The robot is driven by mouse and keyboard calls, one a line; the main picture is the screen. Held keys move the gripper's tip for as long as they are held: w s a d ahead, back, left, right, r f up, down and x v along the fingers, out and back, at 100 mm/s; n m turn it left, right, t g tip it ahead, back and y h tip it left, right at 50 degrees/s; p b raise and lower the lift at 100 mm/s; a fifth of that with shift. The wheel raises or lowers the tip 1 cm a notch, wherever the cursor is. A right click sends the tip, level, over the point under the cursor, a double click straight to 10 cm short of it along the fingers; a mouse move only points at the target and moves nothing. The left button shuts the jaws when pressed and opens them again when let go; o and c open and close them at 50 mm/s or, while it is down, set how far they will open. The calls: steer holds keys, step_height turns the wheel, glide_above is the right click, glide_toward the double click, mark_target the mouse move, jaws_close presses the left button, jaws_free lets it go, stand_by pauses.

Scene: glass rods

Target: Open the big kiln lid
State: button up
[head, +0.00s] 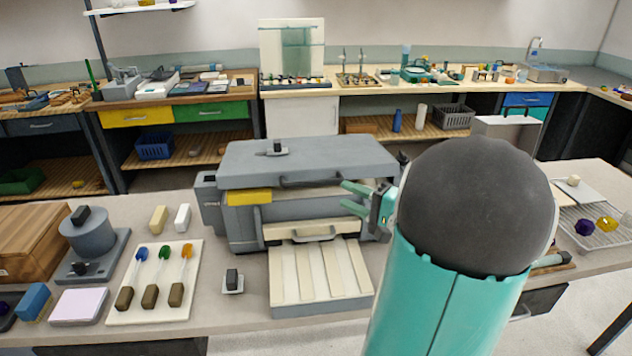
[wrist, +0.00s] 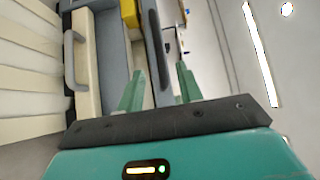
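The big kiln (head: 240,228) is a grey box on the table in the middle of the head view. Its wide grey lid (head: 345,158) lies flat across the top, with a dark bar handle (head: 310,182) along the front edge. My gripper (head: 343,195) is at the kiln's front right, its two green fingers apart and pointing left. It looks open and empty. The fingers also show apart in the wrist view (wrist: 160,78), with a dark bar, perhaps the lid's handle, beyond them; I cannot tell whether they touch it. My arm hides the kiln's right side.
A lower front panel with a handle (head: 314,233) and a cream slatted tray (head: 320,280) lie below the lid. A yellow block (head: 249,197) is at the front left. A wire rack (head: 600,230) is right.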

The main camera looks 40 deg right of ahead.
mark_target(322, 184)
steer(key=w, duration=0.3)
steer(key=w+a, duration=0.1)
steer(key=w, duration=0.5)
steer(key=shift+w+a, duration=0.15)
steer(key=shift+a, duration=0.25)
jaws_close()
